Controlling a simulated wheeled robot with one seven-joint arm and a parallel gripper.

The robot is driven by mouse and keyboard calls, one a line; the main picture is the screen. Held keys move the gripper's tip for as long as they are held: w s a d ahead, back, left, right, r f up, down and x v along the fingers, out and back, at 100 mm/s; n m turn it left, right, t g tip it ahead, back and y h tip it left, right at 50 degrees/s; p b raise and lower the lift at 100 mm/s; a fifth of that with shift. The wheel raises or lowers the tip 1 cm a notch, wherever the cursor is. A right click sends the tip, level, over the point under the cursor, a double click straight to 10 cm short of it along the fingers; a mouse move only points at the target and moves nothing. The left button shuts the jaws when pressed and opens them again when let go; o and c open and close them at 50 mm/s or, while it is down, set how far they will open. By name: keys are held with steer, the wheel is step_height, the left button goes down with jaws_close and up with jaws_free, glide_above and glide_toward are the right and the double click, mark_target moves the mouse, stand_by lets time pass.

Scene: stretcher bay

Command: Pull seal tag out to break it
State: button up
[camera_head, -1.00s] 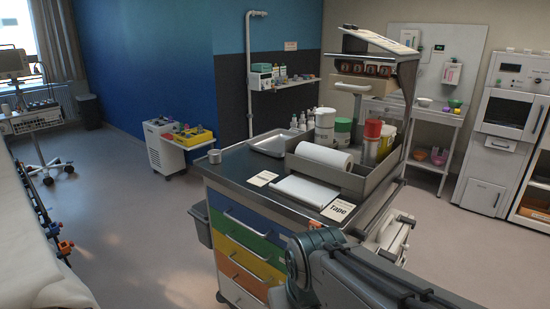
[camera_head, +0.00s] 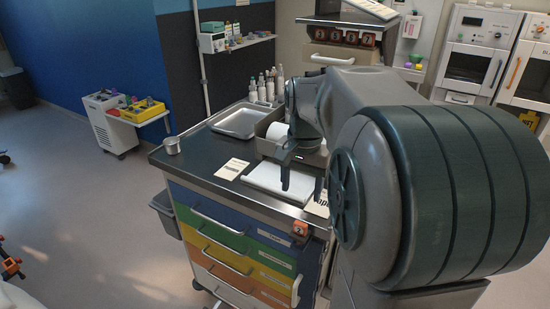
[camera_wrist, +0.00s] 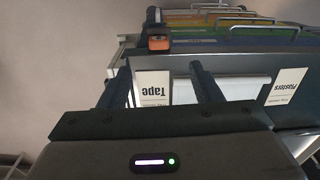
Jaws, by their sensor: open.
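A small orange-and-black piece (camera_head: 300,228), which looks like the seal tag, sits at the front right corner of the drawer cart (camera_head: 240,203), by the top drawer. In the wrist view the orange piece (camera_wrist: 158,42) lies ahead of my fingers, roughly between their lines and apart from them. My gripper (camera_head: 302,185) points down above the cart top, over the white pad. Its two fingers (camera_wrist: 160,68) are apart with nothing between them. How the tag is fastened is too small to tell.
On the cart top are a white pad (camera_head: 278,180), a metal tray (camera_head: 241,122), a metal cup (camera_head: 172,145) and a "Tape" card (camera_wrist: 153,88). Drawer handles (camera_head: 219,220) stick out in front.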

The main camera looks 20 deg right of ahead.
mark_target(300, 224)
steer(key=shift+m, duration=0.3)
steer(key=f, duration=1.3)
steer(key=shift+w+d+f+p, duration=0.15)
steer(key=shift+w+d+p, duration=0.15)
steer(key=shift+d+p, duration=0.1)
steer(key=c, duration=1.1)
steer(key=shift+c, duration=0.2)
steer(key=shift+r, duration=0.2)
steer(key=shift+r+p, duration=2.75)
steer(key=shift+r, duration=0.8)
